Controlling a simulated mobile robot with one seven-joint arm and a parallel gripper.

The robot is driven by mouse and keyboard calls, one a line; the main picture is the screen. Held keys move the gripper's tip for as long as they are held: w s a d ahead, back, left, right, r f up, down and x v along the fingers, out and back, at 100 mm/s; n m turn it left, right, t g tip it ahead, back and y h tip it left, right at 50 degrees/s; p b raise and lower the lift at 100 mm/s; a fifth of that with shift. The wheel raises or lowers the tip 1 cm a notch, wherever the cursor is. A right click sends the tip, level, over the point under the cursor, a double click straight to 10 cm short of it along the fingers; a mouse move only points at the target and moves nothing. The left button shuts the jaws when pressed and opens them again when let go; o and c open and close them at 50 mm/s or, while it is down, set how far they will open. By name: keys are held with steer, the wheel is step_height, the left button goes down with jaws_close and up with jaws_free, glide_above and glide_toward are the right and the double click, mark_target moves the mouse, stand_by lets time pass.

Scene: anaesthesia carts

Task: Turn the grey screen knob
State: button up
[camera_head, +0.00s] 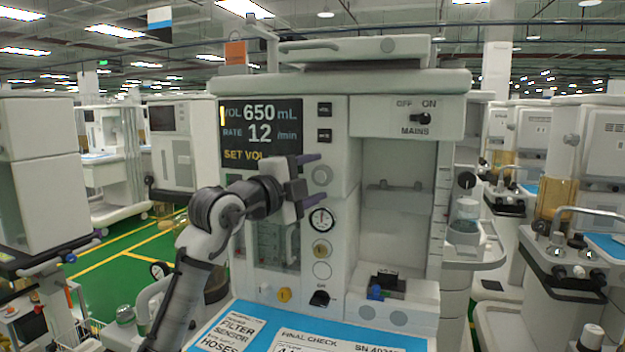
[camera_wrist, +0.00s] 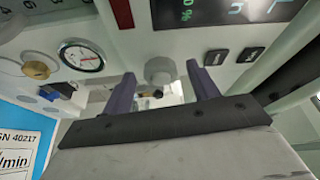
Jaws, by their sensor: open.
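The grey screen knob (camera_head: 322,176) is a round knob on the white cart front, just right of and below the dark screen (camera_head: 237,133). The screen reads VOL 650 mL, RATE 12 /min and SET VOL. My gripper (camera_head: 313,180) is open and empty, its purple fingers one above the other and pointing right, by the knob. In the wrist view the knob (camera_wrist: 159,71) shows beyond and between the fingertips of my gripper (camera_wrist: 163,83), nearer the left finger. The knob appears to be in front of the fingertips, not clasped.
Two dark buttons (camera_head: 324,110) sit above the knob and a round gauge (camera_head: 321,219) below it. A brass knob (camera_head: 322,250) and a black dial (camera_head: 319,298) are lower down. The blue worktop (camera_head: 225,320) holds paper cards. A MAINS switch (camera_head: 421,118) is at upper right.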

steer(key=b+v, duration=0.2)
steer(key=v, duration=1.1)
steer(key=shift+s+a+b, duration=0.2)
steer(key=shift+s+b, duration=0.05)
steer(key=shift+b, duration=0.05)
